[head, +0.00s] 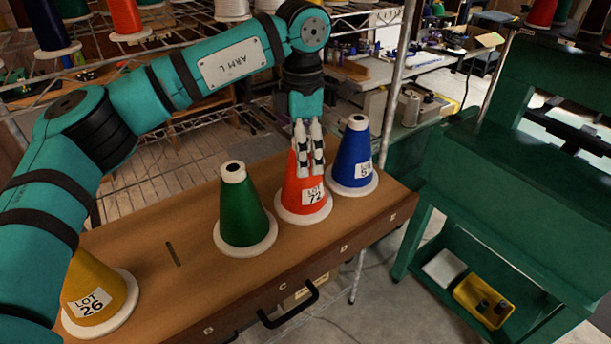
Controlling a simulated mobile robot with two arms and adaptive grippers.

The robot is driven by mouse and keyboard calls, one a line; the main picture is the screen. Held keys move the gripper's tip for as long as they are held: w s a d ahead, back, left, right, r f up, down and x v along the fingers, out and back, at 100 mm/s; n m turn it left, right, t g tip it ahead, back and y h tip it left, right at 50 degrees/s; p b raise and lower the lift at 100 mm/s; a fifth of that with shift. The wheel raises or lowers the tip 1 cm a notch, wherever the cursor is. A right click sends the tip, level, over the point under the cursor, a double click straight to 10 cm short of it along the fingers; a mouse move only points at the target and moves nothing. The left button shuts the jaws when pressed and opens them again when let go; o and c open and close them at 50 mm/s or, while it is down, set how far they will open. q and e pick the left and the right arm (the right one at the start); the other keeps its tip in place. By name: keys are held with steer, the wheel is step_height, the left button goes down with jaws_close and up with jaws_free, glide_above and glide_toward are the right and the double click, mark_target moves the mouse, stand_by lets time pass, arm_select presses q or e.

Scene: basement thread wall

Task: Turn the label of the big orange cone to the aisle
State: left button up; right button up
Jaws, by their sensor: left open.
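The orange cone (291,198) stands upright on its white base on the wooden bench top. Its white label (313,197), reading LOT 72, faces the front of the bench and slightly right. My left gripper (310,171) points down at the top of this cone from above, its two pale fingers in front of or around the upper part. The fingers are open and hide the cone's tip. I cannot tell whether they touch it. My right gripper is not in view.
A green cone (240,211) stands close left of the orange one and a blue cone (351,159) close right. A yellow cone (88,284) is at the far left. A wire rack (170,125) stands behind, and a green machine frame (500,190) is at right.

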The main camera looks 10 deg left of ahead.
arm_select(q)
step_height(320, 180, up, 12)
stand_by(0.4)
